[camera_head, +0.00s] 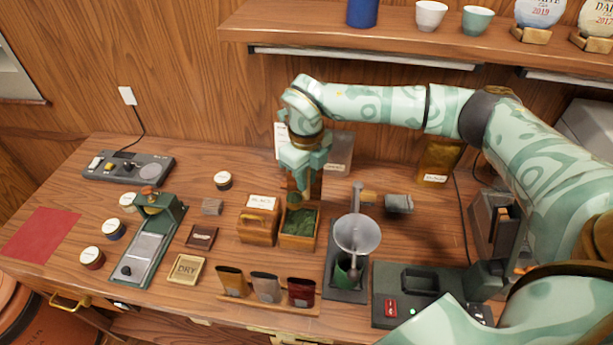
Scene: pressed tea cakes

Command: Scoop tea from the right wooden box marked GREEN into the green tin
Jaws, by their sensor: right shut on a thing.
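The right wooden box (299,243) stands open near the middle of the table and holds loose green tea (299,221); its marking is hidden or unreadable here. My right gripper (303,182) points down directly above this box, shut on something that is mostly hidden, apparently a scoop. I cannot tell whether it touches the tea. A green tin (345,272) stands on a dark stand to the right of the box, under a grey funnel (357,234) that hides its mouth. My left gripper is out of view.
A second wooden box (258,226) with a label stands close on the left. A rack of small pouches (267,287) lies in front. A green-and-grey press (148,245) and round tins (92,257) are at left. A dark device (405,290) is right of the funnel.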

